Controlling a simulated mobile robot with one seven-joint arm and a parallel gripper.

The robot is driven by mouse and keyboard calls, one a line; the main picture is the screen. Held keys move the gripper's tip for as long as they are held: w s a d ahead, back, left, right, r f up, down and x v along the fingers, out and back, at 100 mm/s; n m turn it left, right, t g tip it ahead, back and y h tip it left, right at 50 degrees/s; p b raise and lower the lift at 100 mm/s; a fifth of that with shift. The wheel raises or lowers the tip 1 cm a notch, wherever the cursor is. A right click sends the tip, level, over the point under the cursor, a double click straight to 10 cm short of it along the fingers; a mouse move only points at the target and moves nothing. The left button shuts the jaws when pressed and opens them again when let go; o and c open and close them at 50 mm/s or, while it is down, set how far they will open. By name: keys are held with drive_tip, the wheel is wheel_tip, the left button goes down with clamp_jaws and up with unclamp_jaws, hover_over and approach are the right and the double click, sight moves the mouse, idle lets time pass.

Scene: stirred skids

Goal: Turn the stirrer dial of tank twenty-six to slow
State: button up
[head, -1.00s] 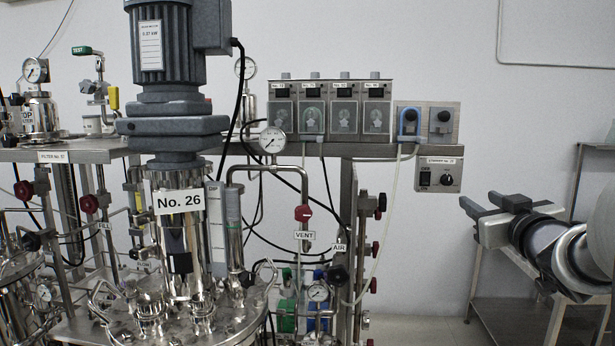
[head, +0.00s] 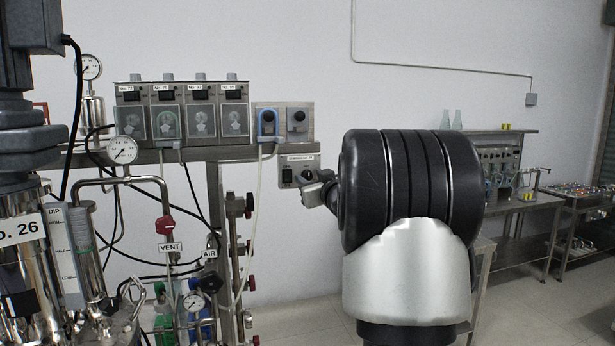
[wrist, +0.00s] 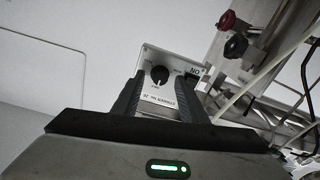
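The stirrer control box (head: 297,159) hangs under the right end of the rail in the head view, partly hidden by my arm. In the wrist view the box (wrist: 149,62) appears upside down, with a label reading stirrer No. 26. Its black dial (wrist: 159,75) shows between my fingers; its exact pointer setting is too small to read. The rocker switch (wrist: 192,73) is beside it. My gripper (wrist: 163,84) is open and empty, its two fingers apart with the dial ahead between the tips. Contact cannot be told. Tank No. 26 (head: 22,231) is at left.
Several pump units (head: 182,108) and two smaller dial modules (head: 283,122) sit above the box. Red and black valve knobs (wrist: 236,45) and a pale hose are close to my gripper's right in the wrist view. Benches (head: 510,205) stand far right; bare wall is behind.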

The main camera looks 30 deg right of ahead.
drive_tip(key=shift+w, duration=0.2)
drive_tip(key=shift+c, duration=0.3)
clamp_jaws()
